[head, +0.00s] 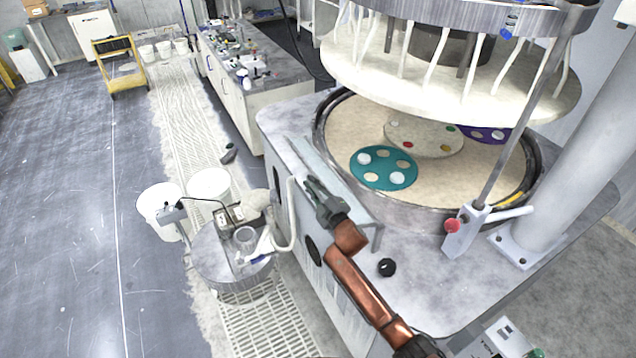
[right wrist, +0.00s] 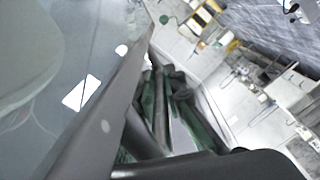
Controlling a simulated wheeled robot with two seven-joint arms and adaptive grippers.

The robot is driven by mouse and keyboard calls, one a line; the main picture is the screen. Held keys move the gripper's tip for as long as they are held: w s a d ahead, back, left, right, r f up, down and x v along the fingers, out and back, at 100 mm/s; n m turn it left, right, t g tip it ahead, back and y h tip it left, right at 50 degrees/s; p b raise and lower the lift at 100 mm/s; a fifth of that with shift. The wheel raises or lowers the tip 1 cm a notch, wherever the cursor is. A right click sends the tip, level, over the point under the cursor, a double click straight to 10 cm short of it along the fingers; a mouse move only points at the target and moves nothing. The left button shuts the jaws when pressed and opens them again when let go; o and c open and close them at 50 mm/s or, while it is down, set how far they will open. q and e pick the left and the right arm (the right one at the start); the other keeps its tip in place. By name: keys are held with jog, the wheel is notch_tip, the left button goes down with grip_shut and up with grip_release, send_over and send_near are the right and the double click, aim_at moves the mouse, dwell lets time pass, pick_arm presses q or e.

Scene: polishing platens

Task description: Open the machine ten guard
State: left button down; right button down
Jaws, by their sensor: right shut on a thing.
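The guard (head: 352,200) is a grey, partly see-through panel along the front edge of the polishing machine (head: 440,260), below the rim of the round platen. My right gripper (head: 314,186) is at the guard's outer side, in front of the machine. In the right wrist view the guard (right wrist: 105,105) fills the left part, with a bright white patch on it. There the dark green fingers (right wrist: 160,88) are shut at its edge; the exact contact is partly hidden. My left gripper is not in view.
The round platen (head: 465,175) carries a teal disc (head: 383,168) and other discs, under a raised upper plate (head: 440,85). A red-knobbed post (head: 465,228) stands at the right.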

jog(key=shift+s+a+f+n+b, duration=0.1)
jog(key=shift+a+f+n+b, duration=0.05)
jog(key=shift+f+n+b, duration=0.15)
jog(key=shift+a+f+n+b, duration=0.15)
jog(key=shift+f+n, duration=0.25)
jog(key=c, duration=2)
grip_release()
jog(key=v, duration=1.2)
